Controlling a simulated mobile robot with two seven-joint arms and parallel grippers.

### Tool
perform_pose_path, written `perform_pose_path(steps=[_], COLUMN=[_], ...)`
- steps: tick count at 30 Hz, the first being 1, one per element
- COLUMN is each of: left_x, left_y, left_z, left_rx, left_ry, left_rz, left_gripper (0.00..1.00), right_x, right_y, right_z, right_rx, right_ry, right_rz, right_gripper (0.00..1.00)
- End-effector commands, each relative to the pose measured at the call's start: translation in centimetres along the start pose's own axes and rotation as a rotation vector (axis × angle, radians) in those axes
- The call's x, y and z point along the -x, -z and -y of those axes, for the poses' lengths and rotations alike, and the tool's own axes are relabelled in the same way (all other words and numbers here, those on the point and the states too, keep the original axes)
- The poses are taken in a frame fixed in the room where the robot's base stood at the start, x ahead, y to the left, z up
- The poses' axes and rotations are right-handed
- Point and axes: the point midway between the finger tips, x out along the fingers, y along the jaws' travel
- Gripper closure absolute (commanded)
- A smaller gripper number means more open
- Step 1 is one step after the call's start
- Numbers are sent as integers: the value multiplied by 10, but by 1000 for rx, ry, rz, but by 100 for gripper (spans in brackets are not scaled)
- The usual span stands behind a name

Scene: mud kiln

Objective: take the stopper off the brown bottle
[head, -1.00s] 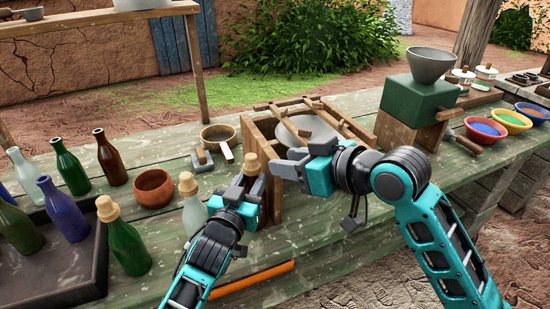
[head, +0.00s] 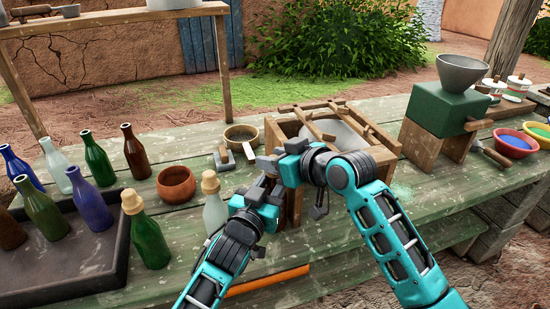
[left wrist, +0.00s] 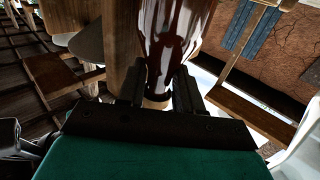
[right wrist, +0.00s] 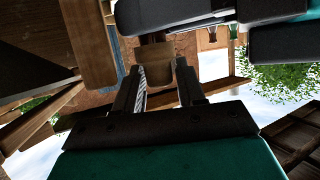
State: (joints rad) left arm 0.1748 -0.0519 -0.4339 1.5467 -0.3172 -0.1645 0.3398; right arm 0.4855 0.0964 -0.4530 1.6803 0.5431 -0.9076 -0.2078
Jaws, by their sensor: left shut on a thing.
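The brown bottle (left wrist: 172,40) is glossy and shows in the left wrist view, with its tan stopper (left wrist: 155,102) at the narrow end. My left gripper (head: 266,183) is shut on the bottle near its neck. In the right wrist view the stopper (right wrist: 155,65) lies just ahead of and between the spread fingers of my right gripper (right wrist: 160,72), which is open. The left gripper's dark fingers (right wrist: 165,17) show close by. In the head view the two grippers are close together and hide the bottle and stopper.
A wooden frame (head: 297,205) stands just behind the grippers. Corked pale (head: 214,212) and green (head: 150,240) bottles and a clay bowl (head: 176,184) stand to the left. A dark tray (head: 118,262) holds several bottles. A green grinder (head: 437,108) stands at right.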

Motion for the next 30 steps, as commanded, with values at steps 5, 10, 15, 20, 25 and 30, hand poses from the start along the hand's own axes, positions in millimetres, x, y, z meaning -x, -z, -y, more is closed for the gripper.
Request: perform_pose_path(steps=[5, 10, 15, 20, 25, 30], left_x=[1, 1, 1, 1, 1, 1], left_y=[-4, -4, -4, -4, -4, -4], left_z=[0, 0, 0, 0, 0, 0], left_rx=[0, 0, 0, 1, 0, 0], left_ry=[1, 1, 1, 1, 2, 1], left_rz=[8, 9, 9, 10, 10, 10], left_gripper=[100, 100, 100, 100, 100, 100], right_x=[0, 0, 0, 0, 0, 0], right_y=[0, 0, 0, 0, 0, 0], right_z=[0, 0, 0, 0, 0, 0], right_rx=[0, 0, 0, 0, 0, 0], right_ry=[0, 0, 0, 0, 0, 1], right_rz=[0, 0, 0, 1, 1, 2], right_gripper=[68, 84, 100, 100, 100, 100])
